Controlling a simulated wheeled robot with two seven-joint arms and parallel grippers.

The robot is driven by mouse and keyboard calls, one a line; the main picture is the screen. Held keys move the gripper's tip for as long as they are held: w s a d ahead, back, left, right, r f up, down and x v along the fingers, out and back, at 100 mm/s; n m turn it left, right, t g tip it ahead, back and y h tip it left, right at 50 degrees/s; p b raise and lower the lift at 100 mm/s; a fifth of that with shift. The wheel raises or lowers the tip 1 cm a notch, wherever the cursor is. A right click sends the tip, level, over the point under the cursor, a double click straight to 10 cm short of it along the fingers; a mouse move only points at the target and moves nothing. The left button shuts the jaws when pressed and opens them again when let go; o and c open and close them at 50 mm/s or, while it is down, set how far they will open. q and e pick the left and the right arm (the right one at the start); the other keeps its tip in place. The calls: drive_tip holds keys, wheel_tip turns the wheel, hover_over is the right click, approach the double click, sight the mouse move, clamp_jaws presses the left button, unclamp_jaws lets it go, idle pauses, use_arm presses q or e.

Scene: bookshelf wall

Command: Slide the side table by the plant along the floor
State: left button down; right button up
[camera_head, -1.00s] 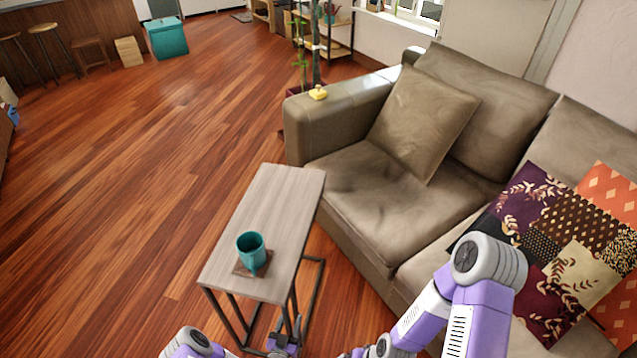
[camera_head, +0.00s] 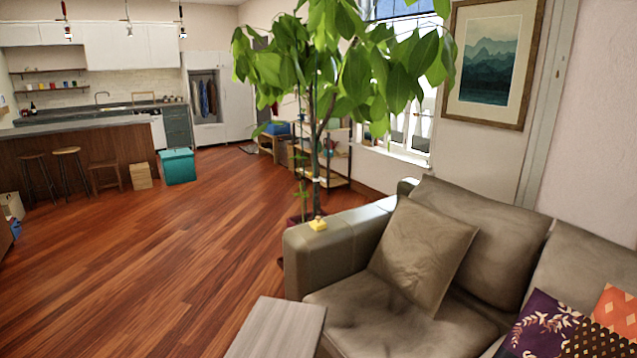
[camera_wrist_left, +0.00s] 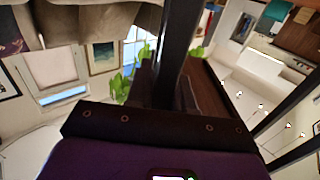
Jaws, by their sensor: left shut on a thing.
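The side table (camera_head: 278,330) has a light grey wood top. Only its far end shows at the bottom of the head view, in front of the sofa; the rest is below the picture. In the left wrist view, which is upside down, my left gripper (camera_wrist_left: 176,92) is shut on a dark bar (camera_wrist_left: 179,45), which looks like a leg of the table's metal frame. The exact contact is dark and hard to see. The leafy plant (camera_head: 340,65) stands on the floor behind the sofa arm. My right gripper is out of view.
The grey-brown sofa (camera_head: 345,240) stands close to the table's right, with a small yellow object (camera_head: 318,224) on its arm. Wood floor (camera_head: 170,265) is clear to the left and ahead. A teal bin (camera_head: 178,167), stools and a kitchen counter are farther off.

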use_arm(q)
drive_tip(key=shift+s+a+f+p, duration=0.1)
drive_tip(key=shift+s+a+p, duration=0.35)
drive_tip(key=shift+s+a, duration=1.25)
drive_tip(key=shift+a, duration=0.15)
